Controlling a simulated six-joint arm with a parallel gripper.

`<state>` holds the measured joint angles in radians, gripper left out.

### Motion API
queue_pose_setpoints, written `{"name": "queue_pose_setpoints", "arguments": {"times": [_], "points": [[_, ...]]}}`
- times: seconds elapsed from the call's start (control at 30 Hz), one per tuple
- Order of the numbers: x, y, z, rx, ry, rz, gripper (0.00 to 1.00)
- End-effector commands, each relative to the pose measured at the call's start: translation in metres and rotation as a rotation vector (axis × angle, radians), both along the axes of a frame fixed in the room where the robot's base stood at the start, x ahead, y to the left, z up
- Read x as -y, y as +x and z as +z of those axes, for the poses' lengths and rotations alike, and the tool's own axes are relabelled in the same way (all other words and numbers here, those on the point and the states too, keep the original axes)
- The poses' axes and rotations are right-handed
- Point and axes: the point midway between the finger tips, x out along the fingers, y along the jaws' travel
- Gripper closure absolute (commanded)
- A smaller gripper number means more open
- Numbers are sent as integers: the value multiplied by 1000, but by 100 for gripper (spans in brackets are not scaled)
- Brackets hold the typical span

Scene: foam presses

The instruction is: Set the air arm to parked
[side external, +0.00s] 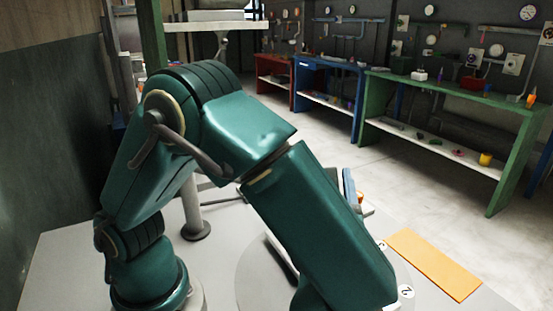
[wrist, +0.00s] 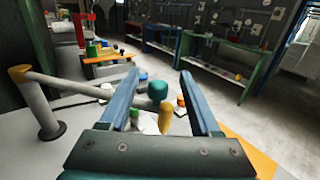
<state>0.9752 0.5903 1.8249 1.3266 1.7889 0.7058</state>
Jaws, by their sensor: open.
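What looks like the air arm is a grey bar (wrist: 70,86) on a thick pale post (wrist: 40,108) with a yellow cap, at the left of the wrist view. Whether a finger touches the bar, I cannot tell.
An orange strip (side external: 434,264) lies at the table's right edge. Red, blue and green benches (side external: 440,95) line the far wall, across open floor.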

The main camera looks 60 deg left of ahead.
Motion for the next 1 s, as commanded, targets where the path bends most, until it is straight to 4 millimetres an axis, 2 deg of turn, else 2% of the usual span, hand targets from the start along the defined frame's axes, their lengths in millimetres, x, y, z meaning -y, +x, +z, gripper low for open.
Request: {"name": "queue_pose_setpoints", "arguments": {"times": [0.1,0.2,0.6,0.93,1.0], "points": [[-1,0,-14,-2,0,2,36],[-4,2,-18,0,-2,5,36],[-39,28,-19,1,-6,6,36],[-42,30,-19,0,-8,4,36],[-42,30,-19,0,-8,4,63]]}}
